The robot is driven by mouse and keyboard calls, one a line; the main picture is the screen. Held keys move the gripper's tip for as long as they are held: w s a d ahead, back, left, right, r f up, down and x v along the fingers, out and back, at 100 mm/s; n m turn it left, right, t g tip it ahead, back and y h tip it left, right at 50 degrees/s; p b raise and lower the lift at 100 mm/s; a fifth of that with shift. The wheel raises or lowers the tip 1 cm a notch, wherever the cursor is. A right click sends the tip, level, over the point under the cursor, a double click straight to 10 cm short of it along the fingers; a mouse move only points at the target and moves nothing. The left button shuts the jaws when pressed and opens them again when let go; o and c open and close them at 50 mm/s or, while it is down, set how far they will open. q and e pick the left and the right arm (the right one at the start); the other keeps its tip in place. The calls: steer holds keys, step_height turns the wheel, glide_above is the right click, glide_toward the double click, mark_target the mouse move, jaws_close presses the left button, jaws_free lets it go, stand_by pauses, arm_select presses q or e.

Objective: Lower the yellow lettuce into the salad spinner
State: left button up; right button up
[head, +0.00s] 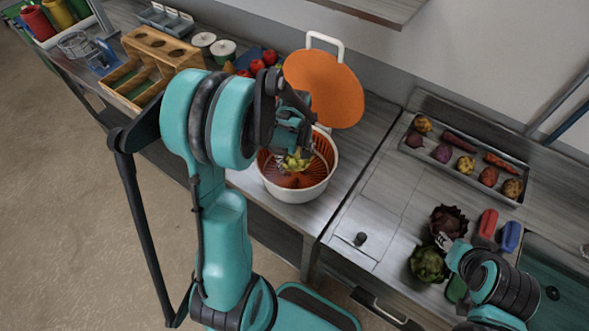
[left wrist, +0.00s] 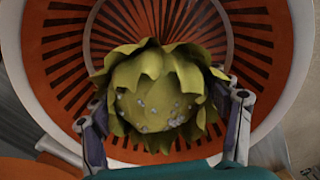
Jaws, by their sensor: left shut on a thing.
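The yellow lettuce (left wrist: 158,95) is held between the two fingers of my left gripper (left wrist: 165,115), which is shut on it. In the head view the lettuce (head: 296,162) shows partly below my left gripper (head: 297,148), over the salad spinner's opening. The salad spinner (head: 300,193) is a white bowl with an orange slotted basket inside, and the basket (left wrist: 255,45) surrounds the lettuce in the left wrist view. Its orange lid (head: 325,88) stands tilted up behind the bowl. I cannot tell whether the lettuce touches the basket.
A tray (head: 520,196) of several vegetables lies at the back right. A dark red lettuce (head: 449,220) and a green one (head: 428,264) lie right of the spinner, near red and blue items (head: 510,236). A wooden box (head: 150,62) and tomatoes (head: 268,57) stand left.

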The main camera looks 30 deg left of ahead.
mark_target(295, 175)
arm_select(q)
steer(key=shift+f+b, duration=2.3)
steer(key=shift+f, duration=0.25)
stand_by(1.0)
steer(key=o, duration=1.3)
step_height(295, 175, up, 12)
steer(key=shift+r, duration=0.1)
